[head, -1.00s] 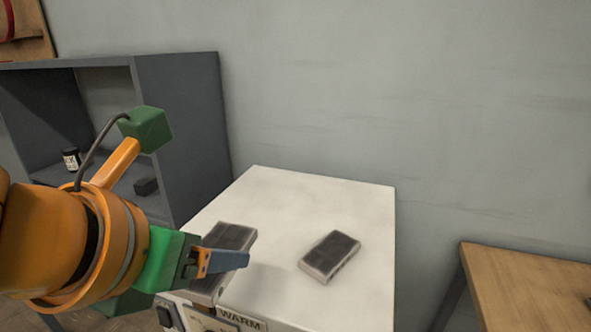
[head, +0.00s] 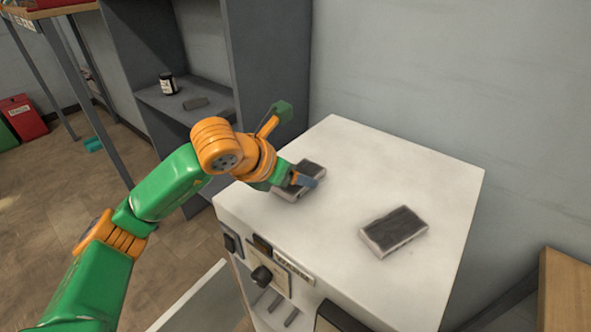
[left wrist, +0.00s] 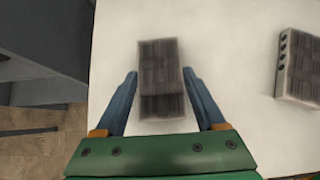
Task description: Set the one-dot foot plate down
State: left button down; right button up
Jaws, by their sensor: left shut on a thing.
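A dark-topped, pale-sided foot plate (head: 312,167) is between the fingers of my left gripper (head: 306,181), over the left part of the white cabinet top. The left wrist view shows this plate (left wrist: 161,65) with one finger of my left gripper (left wrist: 160,73) along each long side. The gripper is shut on it. I cannot tell whether its underside touches the top, and no dots show on it. A second, similar plate (head: 393,230) lies to the right on the top. In the left wrist view this plate (left wrist: 300,66) shows several dots on its side. My right gripper is not in view.
The white cabinet (head: 400,160) has a control panel with a knob (head: 262,276) on its front. A grey shelf unit (head: 275,60) stands behind it to the left, holding a jar (head: 168,84) and a dark block (head: 208,103). A wooden table (head: 570,290) is at right. The top's back is clear.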

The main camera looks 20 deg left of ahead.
pick_arm(q)
jog(key=shift+f, duration=0.3)
grip_release()
jog(key=shift+r, duration=0.35)
jog(key=b+v, duration=0.1)
jog(key=v, duration=1)
jog(key=shift+s+a+r, duration=0.15)
jog(key=shift+s+r, duration=0.05)
jog(key=shift+s, duration=0.15)
